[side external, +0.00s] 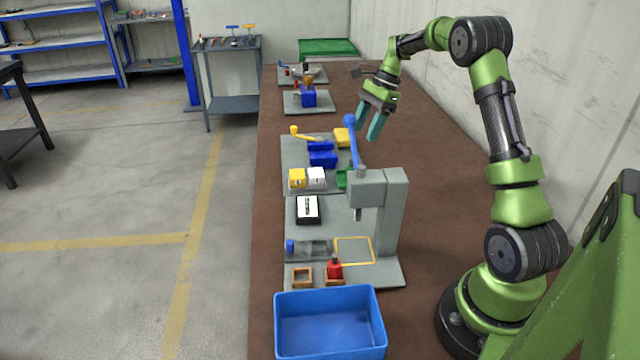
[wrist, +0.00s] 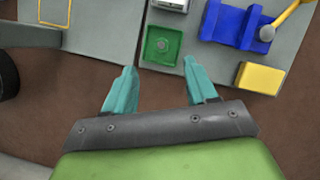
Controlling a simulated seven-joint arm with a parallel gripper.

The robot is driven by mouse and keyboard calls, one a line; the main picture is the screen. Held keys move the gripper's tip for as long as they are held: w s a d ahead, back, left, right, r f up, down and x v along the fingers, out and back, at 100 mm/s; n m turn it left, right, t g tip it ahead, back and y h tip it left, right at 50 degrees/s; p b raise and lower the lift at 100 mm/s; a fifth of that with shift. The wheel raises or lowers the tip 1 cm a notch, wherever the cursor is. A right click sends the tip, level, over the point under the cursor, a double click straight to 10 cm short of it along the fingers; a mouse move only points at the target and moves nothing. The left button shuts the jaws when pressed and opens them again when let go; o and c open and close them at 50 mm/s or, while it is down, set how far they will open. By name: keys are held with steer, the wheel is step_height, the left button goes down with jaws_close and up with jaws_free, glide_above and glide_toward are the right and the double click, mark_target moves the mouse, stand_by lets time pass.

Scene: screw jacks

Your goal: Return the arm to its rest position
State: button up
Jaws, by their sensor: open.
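My gripper (side external: 376,122) hangs above the brown bench (side external: 428,150), behind the grey screw press and near its blue lever in the side external view. Its two teal fingers are apart with nothing between them.
The grey press (side external: 392,215) with its blue lever (side external: 353,140) stands close to my gripper. Blue, yellow and white blocks sit on grey plates (side external: 292,150) along the bench. A blue bin (side external: 330,352) is at the front. The bench's right side is mostly clear beside the wall.

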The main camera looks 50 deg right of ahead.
steer(key=s+a+r+n+t+h, duration=0.2)
steer(key=a+r+t, duration=0.4)
steer(key=a+r, duration=0.65)
steer(key=s+a+f+n, duration=0.2)
steer(key=s+a+n, duration=1.4)
steer(key=shift+s+f+n+g, duration=0.25)
steer(key=shift+f+n+g, duration=0.05)
steer(key=shift+f+n, duration=0.1)
steer(key=shift+a, duration=0.1)
